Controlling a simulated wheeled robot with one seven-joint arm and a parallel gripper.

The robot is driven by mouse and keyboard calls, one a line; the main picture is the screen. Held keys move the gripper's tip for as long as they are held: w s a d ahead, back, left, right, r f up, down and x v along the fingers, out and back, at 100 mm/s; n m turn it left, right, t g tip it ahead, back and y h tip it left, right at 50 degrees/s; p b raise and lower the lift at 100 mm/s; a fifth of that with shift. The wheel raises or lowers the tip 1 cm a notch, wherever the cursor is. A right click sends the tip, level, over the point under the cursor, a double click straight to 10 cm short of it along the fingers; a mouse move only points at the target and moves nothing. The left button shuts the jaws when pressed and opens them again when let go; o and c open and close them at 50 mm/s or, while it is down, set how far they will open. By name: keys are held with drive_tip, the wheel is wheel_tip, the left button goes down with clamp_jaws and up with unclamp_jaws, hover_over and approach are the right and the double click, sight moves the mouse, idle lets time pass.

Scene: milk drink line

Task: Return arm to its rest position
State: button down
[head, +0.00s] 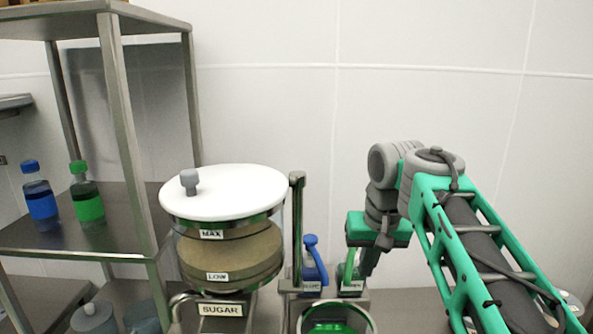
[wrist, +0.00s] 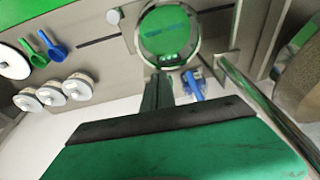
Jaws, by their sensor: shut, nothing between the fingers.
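My arm reaches in from the right side of the head view. My gripper (head: 368,266) points down beside the green scoop handle (head: 349,268), and I cannot tell whether they touch. In the wrist view the dark fingers (wrist: 158,92) are together with nothing between them.
The sugar dispenser (head: 232,262) with a white lid stands left of my gripper. A blue scoop handle (head: 316,258) stands between them. A steel shelf (head: 130,215) on the left holds two bottles. White-lidded jars (wrist: 52,97) show in the wrist view. A bare wall is behind.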

drive_tip(key=s+d+f+t+b, duration=0.1)
drive_tip(key=s+f+b, duration=0.1)
drive_tip(key=s+f, duration=1.3)
drive_tip(key=shift+d+f+t+h, duration=0.25)
drive_tip(key=shift+f+t+h, duration=0.05)
drive_tip(key=shift+f, duration=0.55)
